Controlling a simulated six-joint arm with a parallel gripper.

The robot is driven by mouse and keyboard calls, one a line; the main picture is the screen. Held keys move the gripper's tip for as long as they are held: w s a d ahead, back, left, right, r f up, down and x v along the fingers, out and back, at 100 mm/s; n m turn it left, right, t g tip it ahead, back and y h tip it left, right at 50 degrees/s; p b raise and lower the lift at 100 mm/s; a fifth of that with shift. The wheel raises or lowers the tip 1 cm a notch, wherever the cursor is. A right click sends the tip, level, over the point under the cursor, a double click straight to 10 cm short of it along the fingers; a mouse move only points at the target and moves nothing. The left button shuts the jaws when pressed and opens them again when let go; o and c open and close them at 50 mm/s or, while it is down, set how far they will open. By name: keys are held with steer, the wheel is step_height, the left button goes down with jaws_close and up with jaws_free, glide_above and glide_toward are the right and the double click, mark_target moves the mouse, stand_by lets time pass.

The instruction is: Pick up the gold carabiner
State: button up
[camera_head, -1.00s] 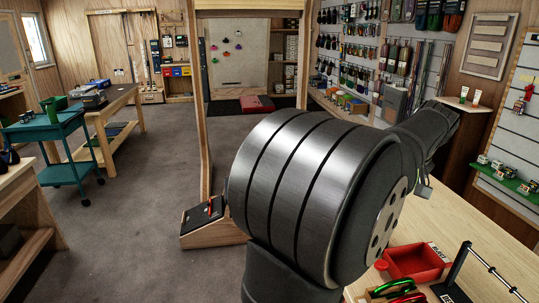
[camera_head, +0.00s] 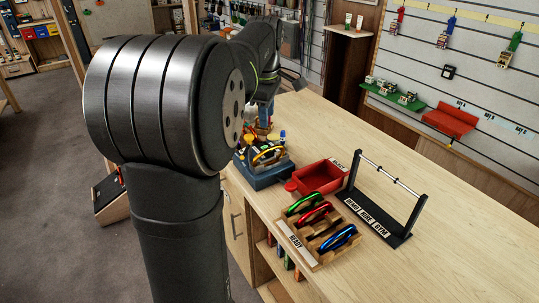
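A wooden tray (camera_head: 312,262) labelled READY stands on the bench, holding a green carabiner (camera_head: 303,203), a red carabiner (camera_head: 314,215) and a blue carabiner (camera_head: 338,238) in its slots. One slot between red and blue looks dark. I see no clearly gold carabiner in the tray. A yellow curved piece (camera_head: 268,153) shows among items in a dark blue bin (camera_head: 263,176) behind the tray; I cannot tell whether it is the gold carabiner. My arm fills the left middle and reaches away beyond the bin.
A red open bin (camera_head: 319,180) sits behind the tray. A black stand with a raised bar (camera_head: 393,172) is right of it. The bench (camera_head: 470,230) is clear on the right. A slatted wall with green and red shelves (camera_head: 450,120) rises behind.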

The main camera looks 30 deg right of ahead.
steer(key=w+a+r+n+g+h, duration=0.2)
steer(key=w+a+n+g+h, duration=0.15)
steer(key=w+n, duration=0.45)
steer(key=n, duration=0.2)
glide_toward(269, 148)
steer(key=shift+t, duration=0.45)
steer(key=x, duration=0.8)
steer(key=shift+s+d+f, duration=0.15)
steer(key=shift+s+f, duration=0.05)
steer(key=shift+s, duration=0.15)
jaws_close()
